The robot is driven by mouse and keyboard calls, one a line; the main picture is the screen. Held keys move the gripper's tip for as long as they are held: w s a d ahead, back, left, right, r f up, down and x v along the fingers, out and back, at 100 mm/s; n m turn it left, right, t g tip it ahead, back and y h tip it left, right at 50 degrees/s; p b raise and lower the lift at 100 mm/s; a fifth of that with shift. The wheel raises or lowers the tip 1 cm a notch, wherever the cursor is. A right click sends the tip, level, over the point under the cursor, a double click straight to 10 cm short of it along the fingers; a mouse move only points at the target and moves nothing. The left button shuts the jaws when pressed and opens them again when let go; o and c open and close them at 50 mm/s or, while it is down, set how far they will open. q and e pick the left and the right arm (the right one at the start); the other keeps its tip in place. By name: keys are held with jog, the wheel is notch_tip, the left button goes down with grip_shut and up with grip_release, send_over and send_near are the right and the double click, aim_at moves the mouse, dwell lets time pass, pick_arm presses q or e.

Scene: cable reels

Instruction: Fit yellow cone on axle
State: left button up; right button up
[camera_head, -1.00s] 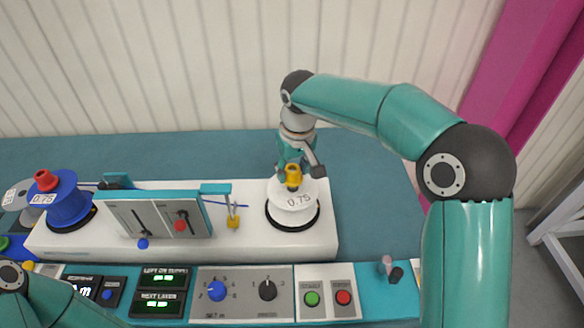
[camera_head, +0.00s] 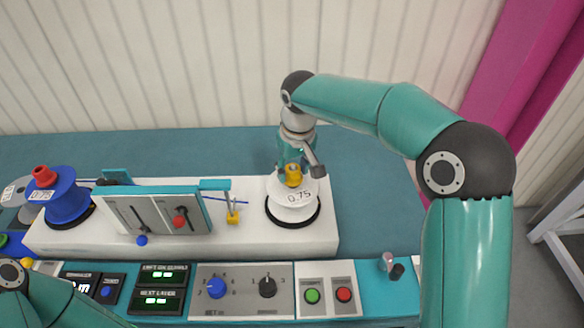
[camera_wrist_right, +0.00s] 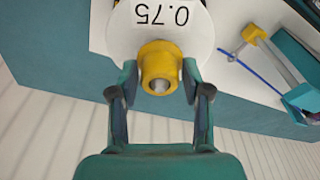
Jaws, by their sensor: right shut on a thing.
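The yellow cone (camera_head: 293,176) sits at the top centre of the white reel labelled 0.75 (camera_head: 290,212). It also shows in the right wrist view (camera_wrist_right: 158,66), with a grey metal axle end (camera_wrist_right: 159,86) visible in its hole. My right gripper (camera_head: 293,170) is shut on the cone from behind. In the right wrist view its two fingers (camera_wrist_right: 160,78) lie on either side of the cone. How deep the cone sits on the axle is hard to tell. My left arm shows at the lower left, but its gripper is out of view.
A blue reel with a red cone (camera_head: 66,198) stands at the left end of the white machine base (camera_head: 250,240). A teal-framed lever panel (camera_head: 160,213) and a yellow guide (camera_head: 233,217) stand between the reels. Buttons and knobs line the front console (camera_head: 242,290).

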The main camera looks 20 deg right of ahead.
jog(key=shift+f, duration=0.25)
jog(key=o, duration=1.2)
jog(key=shift+o, duration=0.2)
jog(key=o, duration=0.3)
jog(key=shift+r+p, duration=3.3)
jog(key=shift+r, duration=0.75)
